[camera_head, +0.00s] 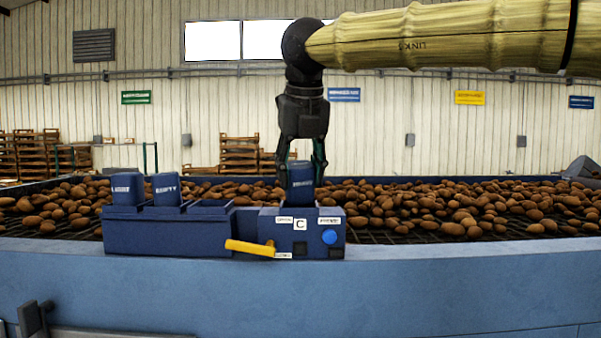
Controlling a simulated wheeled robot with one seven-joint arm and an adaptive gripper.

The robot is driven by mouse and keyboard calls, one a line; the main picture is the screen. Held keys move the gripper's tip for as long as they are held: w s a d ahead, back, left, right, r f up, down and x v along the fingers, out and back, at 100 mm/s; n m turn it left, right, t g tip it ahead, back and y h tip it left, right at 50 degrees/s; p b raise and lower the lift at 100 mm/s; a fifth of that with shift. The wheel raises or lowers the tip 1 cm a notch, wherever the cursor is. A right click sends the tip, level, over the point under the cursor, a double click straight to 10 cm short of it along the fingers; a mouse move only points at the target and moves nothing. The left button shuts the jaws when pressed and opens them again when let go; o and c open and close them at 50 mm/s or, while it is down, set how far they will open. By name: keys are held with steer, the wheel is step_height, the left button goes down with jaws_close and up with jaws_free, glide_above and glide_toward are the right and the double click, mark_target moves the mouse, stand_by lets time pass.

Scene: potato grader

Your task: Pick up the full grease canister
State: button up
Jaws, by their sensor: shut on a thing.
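My gripper (302,171) points straight down, and its two fingers are shut on a blue canister (301,184). The label on this canister is too small to read. The canister is upright at the top of the dark blue station marked C (270,222); I cannot tell whether its base is seated or just clear. To the left, a blue rack (150,238) holds two upright canisters. The left one (127,188) has a label I cannot read surely, and the other (166,188) reads "EMPTY". The rack's right compartment (210,207) looks vacant.
A blue ledge (450,265) runs along the front. Potatoes (440,205) cover the grader bed behind. The air above the rack is clear.

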step_height(320, 180, up, 2)
steer(key=shift+s+a+r+p, duration=0.1)
steer(key=shift+p, duration=0.45)
steer(key=s+d+r+b, duration=0.1)
steer(key=s+d+b, duration=0.3)
steer(key=s, duration=1.1)
steer(key=g+p, duration=0.2)
steer(key=p, duration=0.6)
glide_toward(299, 162)
steer(key=s+d+f, duration=0.1)
steer(key=s+f, duration=0.3)
steer(key=f, duration=0.1)
steer(key=shift+n+g, duration=0.6)
steer(key=shift+n, duration=0.1)
steer(key=w+p, duration=0.2)
steer(key=w+a+p, duration=0.1)
steer(key=w+p, duration=0.1)
steer(key=w, duration=0.1)
steer(key=shift+w+a+r, duration=0.1)
steer(key=shift+w+a, duration=0.05)
steer(key=shift+a, duration=0.1)
steer(key=shift+w+f+p, duration=0.25)
steer(key=shift+w+p, duration=0.1)
steer(key=shift+f, duration=3.35)
steer(key=shift+f, duration=0.6)
steer(key=o, duration=1.4)
